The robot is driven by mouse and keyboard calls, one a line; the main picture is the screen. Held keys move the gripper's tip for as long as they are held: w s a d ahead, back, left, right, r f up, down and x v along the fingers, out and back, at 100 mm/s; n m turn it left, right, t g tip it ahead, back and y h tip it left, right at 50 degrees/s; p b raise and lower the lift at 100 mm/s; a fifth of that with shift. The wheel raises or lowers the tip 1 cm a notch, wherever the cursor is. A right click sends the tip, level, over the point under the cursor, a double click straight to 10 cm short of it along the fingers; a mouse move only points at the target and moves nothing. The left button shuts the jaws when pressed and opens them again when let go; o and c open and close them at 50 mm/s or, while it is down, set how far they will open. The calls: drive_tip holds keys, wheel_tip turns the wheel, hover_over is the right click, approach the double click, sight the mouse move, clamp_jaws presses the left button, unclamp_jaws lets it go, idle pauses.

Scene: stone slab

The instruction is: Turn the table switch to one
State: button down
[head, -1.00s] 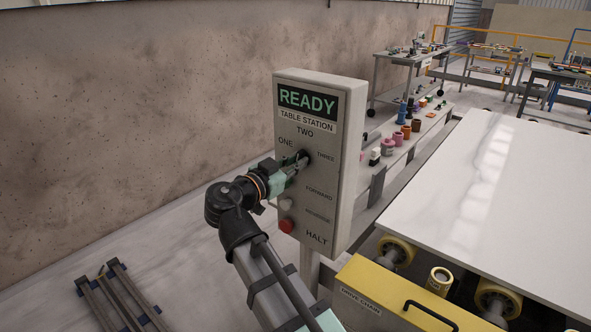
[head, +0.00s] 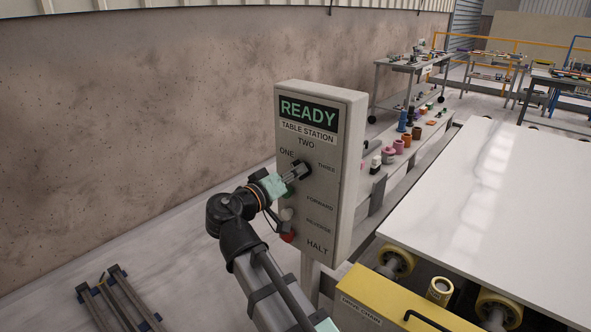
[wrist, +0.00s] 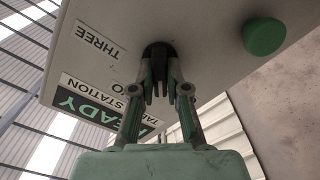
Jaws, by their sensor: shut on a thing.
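The table switch (head: 303,167) is a dark rotary knob on the grey control box (head: 348,165). The labels ONE, TWO and THREE sit around it at upper left, top and right. My gripper (head: 295,174) is shut on the knob, reaching in from the lower left. In the wrist view both fingers of my gripper (wrist: 158,88) close around the dark knob (wrist: 157,52), which they partly cover. The knob's pointer is hidden, so I cannot tell which label it faces. The box's display (head: 308,112) reads READY.
Below the knob are a green button (wrist: 264,36), a pale button (head: 287,214) and a red HALT button (head: 287,237), close to my wrist. A white slab (head: 470,210) and yellow chain cover (head: 390,310) lie at right. A brown wall (head: 130,120) stands behind.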

drive_tip(key=shift+n+p, duration=0.8)
drive_tip(key=shift+n, duration=1)
drive_tip(key=c, duration=1.2)
unclamp_jaws()
drive_tip(key=shift+w, duration=0.1)
drive_tip(key=shift+o, duration=0.2)
drive_tip(key=v, duration=1.2)
drive_tip(key=shift+a+n, duration=0.15)
drive_tip(key=shift+n, duration=0.15)
